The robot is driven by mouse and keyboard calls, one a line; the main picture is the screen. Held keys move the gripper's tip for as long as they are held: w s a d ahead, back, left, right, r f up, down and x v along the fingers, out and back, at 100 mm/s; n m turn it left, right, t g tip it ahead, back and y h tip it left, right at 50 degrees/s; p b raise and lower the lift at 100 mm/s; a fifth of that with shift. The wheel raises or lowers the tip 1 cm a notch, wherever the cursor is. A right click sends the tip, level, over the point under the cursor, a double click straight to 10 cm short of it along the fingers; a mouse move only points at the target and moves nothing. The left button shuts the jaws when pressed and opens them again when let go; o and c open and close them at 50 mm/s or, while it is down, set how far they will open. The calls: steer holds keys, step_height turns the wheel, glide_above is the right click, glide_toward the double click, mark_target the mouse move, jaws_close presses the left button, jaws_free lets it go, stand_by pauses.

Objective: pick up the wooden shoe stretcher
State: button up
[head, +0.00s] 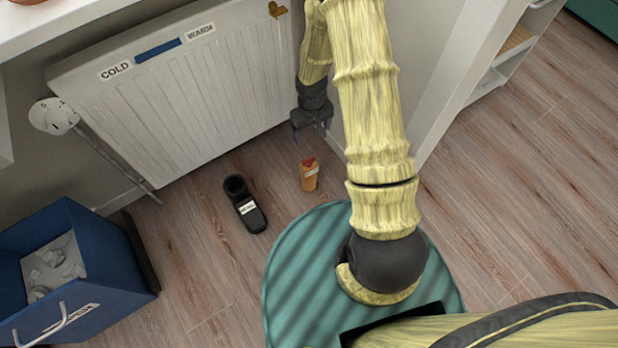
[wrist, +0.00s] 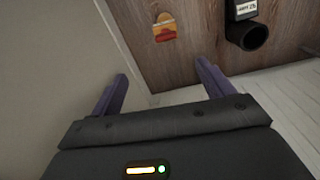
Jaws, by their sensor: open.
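A small orange-brown wooden piece with a red top and a pale label, which looks like the wooden shoe stretcher (head: 309,178), is on the wood floor in front of the radiator. In the wrist view the stretcher (wrist: 164,27) lies ahead of and between the fingertips, near the top edge. My gripper (head: 312,124) is open and empty, beyond the stretcher on its radiator side and apart from it. In the wrist view its two purple fingers (wrist: 160,80) are spread wide.
A black shoe-like object (head: 246,206) with a label lies left of the stretcher; it also shows in the wrist view (wrist: 246,34). A white radiator (head: 180,100) stands behind. A blue bin (head: 105,262) is at left. A white wall edge (head: 455,80) is close right of my arm.

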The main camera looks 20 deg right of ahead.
glide_above(310, 159)
step_height(310, 159, down, 6)
steer(key=shift+r, duration=0.1)
step_height(310, 159, down, 12)
steer(key=b, duration=0.7)
steer(key=f+b, duration=0.4)
steer(key=f, duration=0.1)
steer(key=shift+a+f+b, duration=0.2)
steer(key=shift+f+b, duration=0.05)
steer(key=shift+b, duration=0.05)
stand_by(0.3)
